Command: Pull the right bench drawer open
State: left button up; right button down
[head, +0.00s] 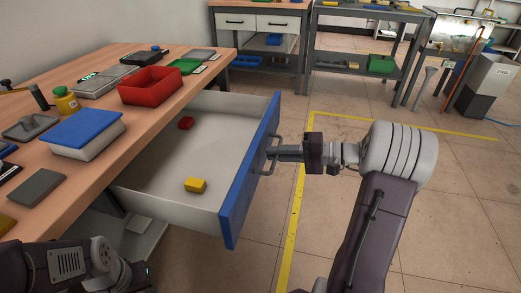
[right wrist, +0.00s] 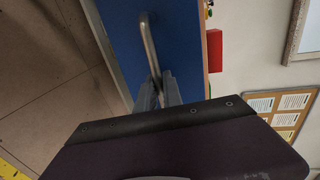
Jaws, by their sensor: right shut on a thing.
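The right bench drawer (head: 165,165) is pulled well out from under the wooden bench, with its pale interior showing. Its blue front (head: 247,185) faces right; the blue front also fills the middle of the right wrist view (right wrist: 175,40). My right gripper (head: 273,153) is shut on the metal handle (head: 277,138) of that front. In the right wrist view the fingers (right wrist: 160,88) close on the lower end of the bar handle (right wrist: 149,45). A red block (head: 186,123) and a yellow block (head: 196,185) lie inside the drawer. My left gripper is out of view; only part of that arm shows at lower left.
The wooden bench top (head: 95,185) holds a red bin (head: 151,85), a blue-lidded box (head: 87,133) and several tools. A second bench with drawers (head: 262,22) and a grey shelf table (head: 350,65) stand behind. The tiled floor right of the drawer is clear, with a yellow line (head: 295,220).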

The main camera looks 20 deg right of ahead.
jog(key=shift+s+d, duration=0.4)
jog(key=shift+d, duration=0.15)
jog(key=c, duration=1.5)
grip_release()
jog(key=p+v, duration=0.4)
jog(key=v, duration=0.5)
